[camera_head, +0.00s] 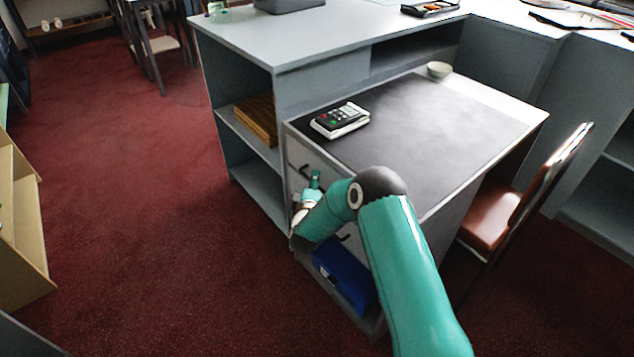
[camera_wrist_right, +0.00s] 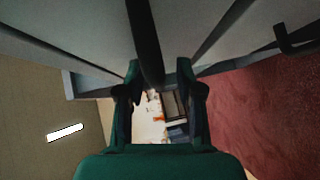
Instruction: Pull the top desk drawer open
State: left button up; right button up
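The desk (camera_head: 470,150) has grey drawer fronts on the side facing me. The top drawer (camera_head: 296,152) looks shut, and a dark handle shows on it just above my right gripper. My right gripper (camera_head: 312,187) is close against the drawer fronts, partly hidden by its own wrist. In the right wrist view, a dark handle bar (camera_wrist_right: 144,35) runs between the two spread fingers of the gripper (camera_wrist_right: 158,75). A gap shows between the bar and the right finger. A second dark handle (camera_wrist_right: 290,42) is at the upper right. My left gripper is out of view.
A card terminal (camera_head: 341,120) and a small bowl (camera_head: 439,69) stand on the desk. A blue item (camera_head: 343,274) lies in the open space below the drawers. A chair (camera_head: 500,215) is at the right. Red carpet (camera_head: 150,230) is clear to the left.

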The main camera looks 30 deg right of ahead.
grip_shut()
